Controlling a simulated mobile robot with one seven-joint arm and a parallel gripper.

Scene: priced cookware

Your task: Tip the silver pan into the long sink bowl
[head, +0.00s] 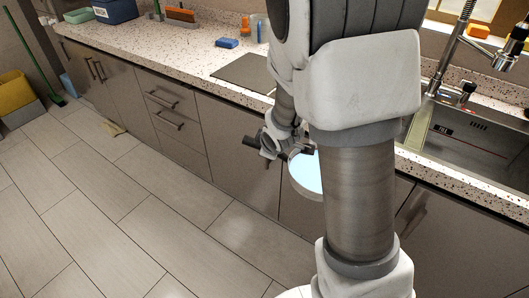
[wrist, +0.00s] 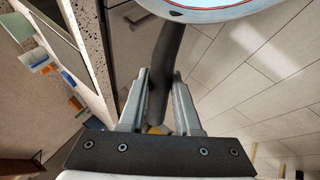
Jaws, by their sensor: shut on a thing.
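The silver pan (head: 297,190) is in the head view, in front of the cabinet doors and below the countertop edge. Light blue contents show inside it, and my arm hides its right part. In the wrist view the pan (wrist: 200,14) shows only its near rim at the top, with the dark handle (wrist: 167,55) running down between my fingers. My gripper (head: 272,146) is shut on that handle, also seen in the wrist view (wrist: 160,75). The long sink bowl (head: 472,140) is set into the counter at the right, partly hidden by my arm, apart from the pan.
A speckled countertop (head: 190,50) runs along the wall. On it are a dark board (head: 247,72), a blue sponge (head: 227,43) and a blue bin (head: 115,10). A tall faucet (head: 455,45) rises behind the sink. The tiled floor (head: 130,210) at left is mostly clear.

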